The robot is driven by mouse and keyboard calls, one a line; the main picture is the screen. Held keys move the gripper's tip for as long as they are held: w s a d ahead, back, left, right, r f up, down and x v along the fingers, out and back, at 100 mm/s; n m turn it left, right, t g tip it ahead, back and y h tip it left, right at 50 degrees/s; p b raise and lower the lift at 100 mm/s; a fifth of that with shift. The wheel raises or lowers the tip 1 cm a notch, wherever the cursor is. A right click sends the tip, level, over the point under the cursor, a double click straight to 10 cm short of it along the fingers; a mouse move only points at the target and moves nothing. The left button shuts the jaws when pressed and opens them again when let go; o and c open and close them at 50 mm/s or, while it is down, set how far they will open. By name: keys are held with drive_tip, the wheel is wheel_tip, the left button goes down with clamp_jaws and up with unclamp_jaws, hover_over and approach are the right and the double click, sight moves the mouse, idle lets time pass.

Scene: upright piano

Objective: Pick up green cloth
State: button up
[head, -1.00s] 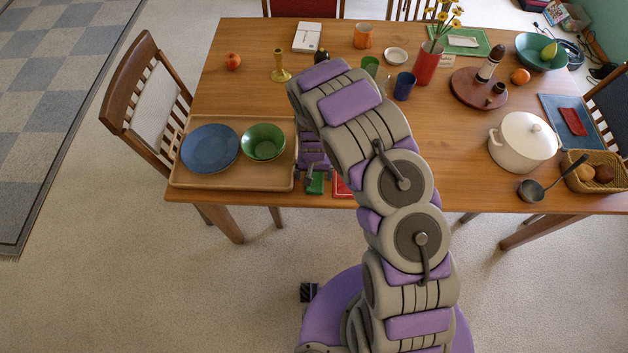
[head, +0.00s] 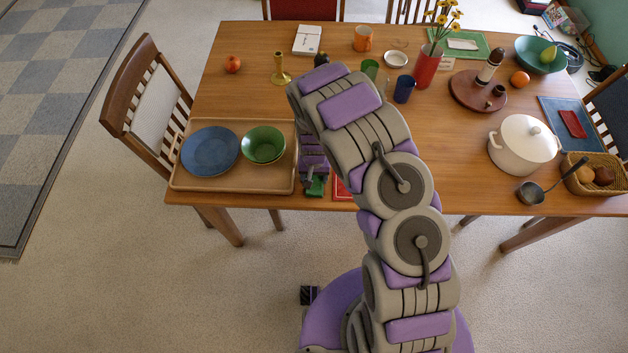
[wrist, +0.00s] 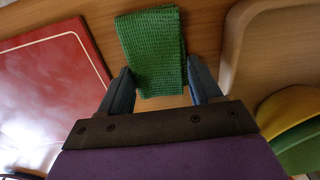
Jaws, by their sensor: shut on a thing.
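The green cloth (wrist: 152,45) is a folded, ribbed piece between the two fingers of my gripper (wrist: 158,82) in the wrist view. My gripper is shut on it. In the head view, the cloth (head: 316,187) shows as a small green patch near the table's front edge. My gripper (head: 312,178) is over it there, partly hidden by my arm. I cannot tell whether the cloth is clear of the table.
A wooden tray (head: 230,184) with a blue plate (head: 210,150) and green bowl (head: 263,145) is just left of my gripper. A red mat (head: 341,188) lies to the right, mostly hidden. A white pot (head: 522,146) stands farther right.

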sight(315, 179)
drive_tip(key=shift+r, duration=0.5)
drive_tip(key=r, duration=0.1)
drive_tip(key=r+p, duration=0.1)
drive_tip(key=shift+s+d+r, duration=0.1)
drive_tip(key=shift+s+r, duration=0.2)
drive_tip(key=shift+r, duration=0.1)
drive_tip(key=s+d+r+p, duration=0.1)
drive_tip(key=s+d, duration=0.3)
drive_tip(key=s, duration=1.1)
drive_tip(key=shift+r, duration=0.15)
drive_tip(key=o, duration=0.5)
drive_tip(key=c, duration=0.3)
drive_tip(key=shift+w, duration=0.2)
drive_tip(key=shift+c, duration=0.2)
